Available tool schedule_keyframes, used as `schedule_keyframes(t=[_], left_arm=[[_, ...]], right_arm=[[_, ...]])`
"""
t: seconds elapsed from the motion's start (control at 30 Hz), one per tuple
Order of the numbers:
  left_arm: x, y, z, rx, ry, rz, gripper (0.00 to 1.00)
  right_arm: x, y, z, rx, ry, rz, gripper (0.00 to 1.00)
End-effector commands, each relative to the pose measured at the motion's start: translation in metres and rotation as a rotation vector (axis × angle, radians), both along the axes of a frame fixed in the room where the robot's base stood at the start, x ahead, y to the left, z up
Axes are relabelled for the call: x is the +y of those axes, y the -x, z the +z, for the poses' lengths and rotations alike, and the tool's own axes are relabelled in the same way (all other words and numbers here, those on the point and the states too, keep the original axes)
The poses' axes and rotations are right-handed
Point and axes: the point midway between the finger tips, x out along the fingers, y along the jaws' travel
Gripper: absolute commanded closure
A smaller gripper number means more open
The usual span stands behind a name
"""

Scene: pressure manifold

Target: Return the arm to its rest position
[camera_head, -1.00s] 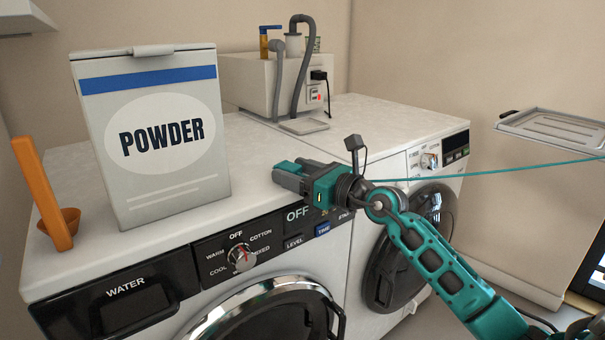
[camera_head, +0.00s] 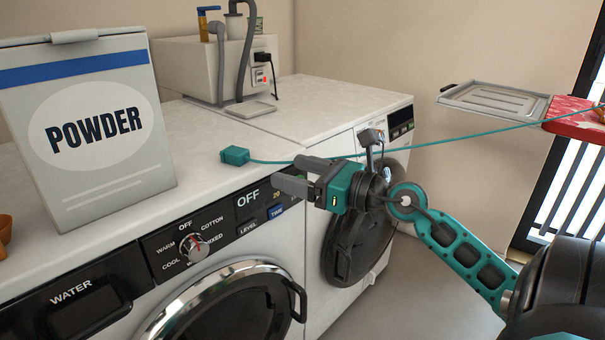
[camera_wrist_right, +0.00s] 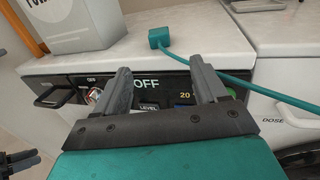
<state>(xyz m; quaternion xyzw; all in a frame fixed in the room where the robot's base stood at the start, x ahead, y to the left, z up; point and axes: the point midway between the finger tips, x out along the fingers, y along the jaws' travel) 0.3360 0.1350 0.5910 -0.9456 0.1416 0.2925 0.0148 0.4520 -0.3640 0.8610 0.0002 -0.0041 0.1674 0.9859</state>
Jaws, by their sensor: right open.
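My right gripper (camera_head: 290,175) is open and empty. It hangs in front of the left washer's top front edge, near the OFF display. In the right wrist view its two fingers (camera_wrist_right: 163,88) stand wide apart with nothing between them, in front of the washer's control panel (camera_wrist_right: 150,92). A teal plug (camera_head: 235,155) lies on the washer top, apart from the fingers, with a teal cable (camera_head: 430,139) running to the right. My left gripper is not in the head view; a dark gripper-like part shows at the left edge of the right wrist view.
A powder box (camera_head: 90,125) stands on the left washer (camera_head: 190,188). A grey machine with hoses (camera_head: 190,68) stands behind, and a second washer (camera_head: 350,100) is on the right. A grey tray (camera_head: 495,98) and a red board (camera_head: 572,115) are at the right.

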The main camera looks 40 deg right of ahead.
Motion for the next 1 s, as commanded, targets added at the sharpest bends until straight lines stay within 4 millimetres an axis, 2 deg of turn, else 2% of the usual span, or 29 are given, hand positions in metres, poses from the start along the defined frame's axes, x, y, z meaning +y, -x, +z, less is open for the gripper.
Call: schedule_keyframes(t=[0.2,0.63,0.73,0.87,1.0], left_arm=[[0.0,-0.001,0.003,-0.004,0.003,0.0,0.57],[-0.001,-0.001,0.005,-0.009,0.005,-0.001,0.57],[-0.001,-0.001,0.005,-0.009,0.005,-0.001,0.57],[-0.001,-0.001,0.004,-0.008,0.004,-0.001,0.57],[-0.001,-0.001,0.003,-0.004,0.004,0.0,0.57]], right_arm=[[-0.003,0.008,0.001,-0.003,0.001,-0.001,0.28],[-0.003,0.008,0.002,-0.006,0.001,0.0,0.28],[0.001,0.009,0.0,-0.002,-0.049,0.005,0.28],[0.017,0.012,-0.012,0.021,-0.318,0.022,0.28],[0.035,0.018,-0.039,0.095,-0.856,0.004,0.28]])
